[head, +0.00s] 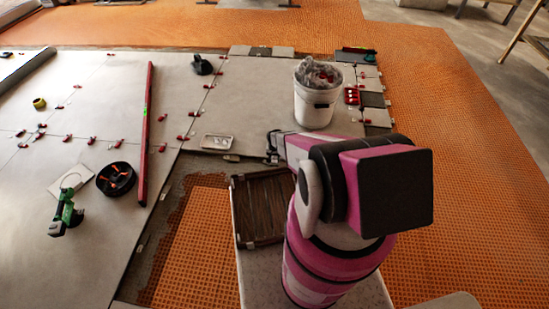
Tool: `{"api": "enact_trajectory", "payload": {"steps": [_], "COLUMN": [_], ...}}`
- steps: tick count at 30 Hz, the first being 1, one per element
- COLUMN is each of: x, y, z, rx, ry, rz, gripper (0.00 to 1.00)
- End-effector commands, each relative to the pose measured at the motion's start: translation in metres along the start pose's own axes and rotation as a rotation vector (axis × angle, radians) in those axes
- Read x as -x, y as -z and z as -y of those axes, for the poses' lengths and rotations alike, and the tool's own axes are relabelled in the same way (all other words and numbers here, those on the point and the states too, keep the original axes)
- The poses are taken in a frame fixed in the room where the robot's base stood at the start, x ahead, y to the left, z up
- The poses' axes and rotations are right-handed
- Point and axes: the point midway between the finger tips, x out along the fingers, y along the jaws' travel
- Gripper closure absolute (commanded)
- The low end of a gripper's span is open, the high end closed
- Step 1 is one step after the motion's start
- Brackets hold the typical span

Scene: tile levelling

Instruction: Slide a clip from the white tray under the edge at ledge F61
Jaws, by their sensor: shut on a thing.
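My gripper (273,148) is at the near edge of the pale tile floor, right of the white tray. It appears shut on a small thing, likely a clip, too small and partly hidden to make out. The white tray (203,143) lies on the tile near that edge, with small pale pieces in it. A small pale clip (232,158) sits at the tile edge between the tray and my gripper. No label F61 is readable, so I cannot tell which stretch of edge is that ledge.
A white bucket (315,108) with crumpled grey stuff stands behind my gripper. A dark slatted crate (259,208) is just in front of it. A long red level (147,130), a black bowl (116,179) and a green tool (66,213) lie left. Orange matting (200,250) is bare.

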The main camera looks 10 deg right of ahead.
Motion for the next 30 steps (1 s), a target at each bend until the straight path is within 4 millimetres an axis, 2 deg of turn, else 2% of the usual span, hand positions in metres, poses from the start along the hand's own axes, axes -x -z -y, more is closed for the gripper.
{"api": "enact_trajectory", "payload": {"steps": [30], "x": [0.0], "y": [0.0056], "z": [0.0], "rx": [0.0], "ry": [0.0], "rz": [0.0], "gripper": [0.76]}}
